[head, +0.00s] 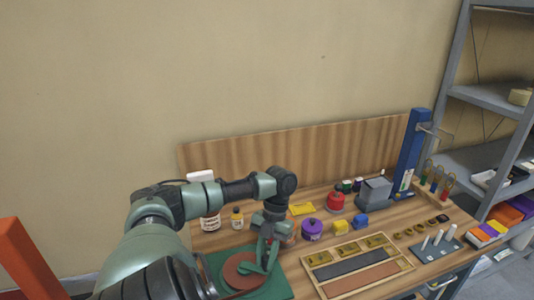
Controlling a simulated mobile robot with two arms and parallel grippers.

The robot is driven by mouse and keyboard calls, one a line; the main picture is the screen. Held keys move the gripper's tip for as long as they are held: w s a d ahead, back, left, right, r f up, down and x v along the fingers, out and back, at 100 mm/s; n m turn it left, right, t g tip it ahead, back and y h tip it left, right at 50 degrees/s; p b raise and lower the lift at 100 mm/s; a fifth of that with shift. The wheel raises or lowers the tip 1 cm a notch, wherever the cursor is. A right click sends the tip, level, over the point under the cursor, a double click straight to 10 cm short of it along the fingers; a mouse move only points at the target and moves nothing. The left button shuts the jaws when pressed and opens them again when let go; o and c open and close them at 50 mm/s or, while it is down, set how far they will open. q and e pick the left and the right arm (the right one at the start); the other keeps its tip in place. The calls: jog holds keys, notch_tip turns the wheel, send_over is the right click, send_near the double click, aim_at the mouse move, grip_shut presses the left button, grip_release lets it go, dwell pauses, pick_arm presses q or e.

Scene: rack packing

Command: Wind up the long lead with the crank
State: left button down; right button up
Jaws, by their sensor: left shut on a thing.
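A round reddish-brown disc (238,271) lies on a green base (279,288) at the near left part of the bench. It looks like the winder that the crank belongs to. My left gripper (268,264) reaches down over the disc's right side. Its jaws are shut on what seems to be the crank, which the fingers mostly hide. I cannot make out the long lead. My right gripper is out of view.
A divided wooden tray (309,273) lies right of the green base. A purple pot (311,229), a yellow block (341,228), a blue block (360,221) and a red pot (335,202) stand behind it. Bottles (237,218) stand behind the winder. A blue post (411,150) rises at the right.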

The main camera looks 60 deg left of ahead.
pick_arm(q)
jog(key=m, duration=0.1)
jog(key=s+d+m+y+p, duration=0.1)
jog(key=m, duration=0.1)
jog(key=shift+s+r+p, duration=0.1)
jog(key=shift+s+p, duration=0.2)
jog(key=shift+s+d+m+y, duration=0.1)
jog(key=shift+s+m+y, duration=0.15)
jog(key=shift+m, duration=0.35)
jog(key=c, duration=1.2)
grip_release()
jog(key=shift+c, duration=0.2)
jog(key=shift+w+r, duration=0.1)
jog(key=shift+w, duration=0.05)
jog(key=b+v, duration=0.2)
jog(key=v, duration=0.4)
jog(key=shift+w+r, duration=0.15)
jog(key=shift+w, duration=0.05)
jog(key=shift+w+r, duration=0.1)
jog(key=shift+r, duration=0.35)
